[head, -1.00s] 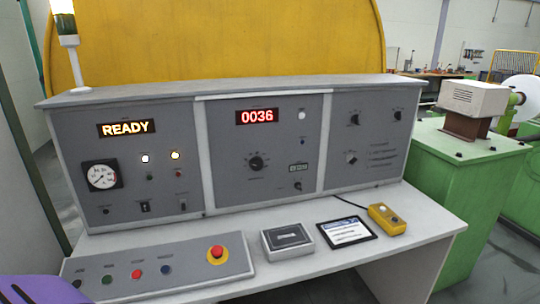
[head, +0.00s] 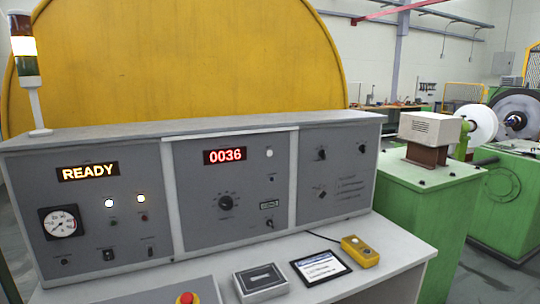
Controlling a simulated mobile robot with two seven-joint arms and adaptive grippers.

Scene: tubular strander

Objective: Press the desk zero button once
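The control desk (head: 185,254) stands ahead with a sloped panel in three sections. The middle section carries a red counter display (head: 225,155) reading 0036. To the right of the display is a round white button or lamp (head: 269,153), with a small dark button (head: 271,179) below it. A black rotary knob (head: 226,202) sits under the display. The labels are too small to read, so I cannot tell which control is the zero button. Neither gripper is in view.
The desk top holds a grey box (head: 261,282), a tablet-like card (head: 321,266) and a yellow pendant (head: 360,251). A red emergency stop (head: 187,298) shows at the bottom edge. A green machine base (head: 425,215) stands close on the right.

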